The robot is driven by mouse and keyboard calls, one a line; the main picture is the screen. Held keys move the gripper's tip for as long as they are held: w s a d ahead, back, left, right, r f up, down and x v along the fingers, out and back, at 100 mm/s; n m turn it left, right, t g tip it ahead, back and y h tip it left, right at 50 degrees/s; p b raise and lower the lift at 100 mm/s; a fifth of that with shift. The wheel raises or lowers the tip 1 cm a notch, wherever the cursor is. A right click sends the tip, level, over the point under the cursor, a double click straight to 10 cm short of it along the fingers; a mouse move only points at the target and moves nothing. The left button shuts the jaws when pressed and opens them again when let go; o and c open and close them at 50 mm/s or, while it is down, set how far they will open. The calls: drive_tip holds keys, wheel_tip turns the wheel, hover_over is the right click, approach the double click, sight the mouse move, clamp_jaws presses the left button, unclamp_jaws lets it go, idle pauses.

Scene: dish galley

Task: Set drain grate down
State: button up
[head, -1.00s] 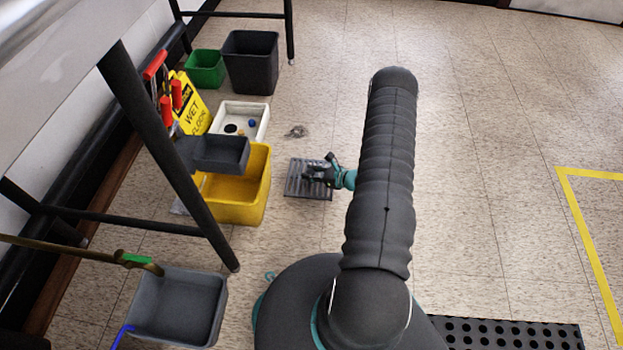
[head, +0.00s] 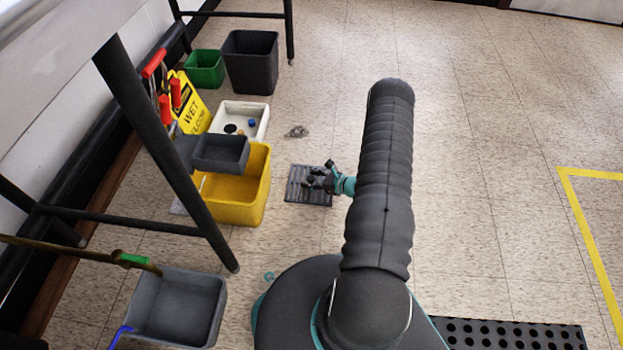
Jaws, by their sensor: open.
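The drain grate (head: 301,197) is a dark grey slatted square. It lies flat on the tiled floor, just right of the yellow mop bucket, as far as this view shows. My gripper (head: 310,178) is open over the grate's upper right part and covers some of it. I cannot tell whether the fingers still touch the grate. My arm reaches in from the right of it.
The yellow bucket (head: 262,190) with its grey wringer (head: 221,153) stands close left of the grate. A white tray (head: 258,122), a grey clump (head: 297,131), and a grey basin (head: 190,300) are nearby. A perforated black mat (head: 510,335) lies front right.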

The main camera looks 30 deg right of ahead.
drive_tip(key=shift+s+d+r, duration=0.1)
drive_tip(key=shift+r, duration=0.1)
drive_tip(key=p+v, duration=0.1)
drive_tip(key=v, duration=1)
drive_tip(key=shift+s+d, duration=0.15)
drive_tip(key=shift+r, duration=0.4)
drive_tip(key=a+r+n+g+y, duration=0.1)
drive_tip(key=a+r+n+g, duration=0.3)
drive_tip(key=r, duration=0.5)
drive_tip(key=w+a+r+n+g, duration=0.1)
drive_tip(key=a+r+n, duration=0.5)
drive_tip(key=r, duration=0.4)
drive_tip(key=a+r+n+g+y, duration=0.1)
drive_tip(key=a+r+n+g, duration=0.3)
drive_tip(key=r, duration=0.5)
drive_tip(key=s+a+r+n+t+h, duration=0.1)
drive_tip(key=s+a+r+n+h, duration=0.3)
drive_tip(key=s+r+n, duration=0.3)
drive_tip(key=s+a+r+n+t+h, duration=0.2)
drive_tip(key=s+a+r+n+h, duration=0.2)
drive_tip(key=s+r+n, duration=0.4)
drive_tip(key=s+r+h, duration=0.1)
drive_tip(key=s+r, duration=0.4)
drive_tip(key=r, duration=0.2)
drive_tip(key=shift+a, duration=0.25)
